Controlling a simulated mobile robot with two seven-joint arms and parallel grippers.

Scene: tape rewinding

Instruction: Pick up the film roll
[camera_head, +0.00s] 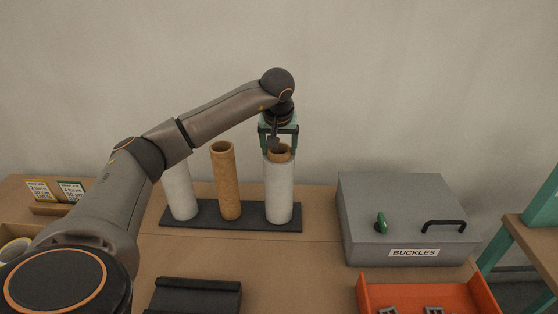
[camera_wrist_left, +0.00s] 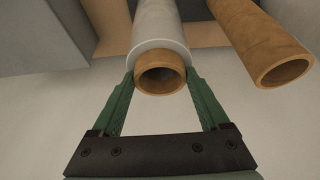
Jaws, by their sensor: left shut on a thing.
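A white film roll (camera_head: 279,191) with a brown cardboard core stands upright at the right end of a dark base (camera_head: 225,217). My left gripper (camera_head: 280,150) reaches down over its top, with the fingers on either side. In the left wrist view the green fingers (camera_wrist_left: 160,82) are shut on the film roll (camera_wrist_left: 160,25) near its end, around the protruding core. A bare brown tube (camera_head: 225,180) stands in the middle of the base, and it also shows in the left wrist view (camera_wrist_left: 258,40). Another white roll (camera_head: 180,192) stands at the left end. My right gripper is not in view.
A grey box (camera_head: 390,205) labelled BUCKLES, with a green knob and black handle, stands on the right. An orange bin (camera_head: 372,295) holds metal buckles in front of it. A black holder (camera_head: 195,296) sits at the front. Two small cards (camera_head: 55,190) stand at left.

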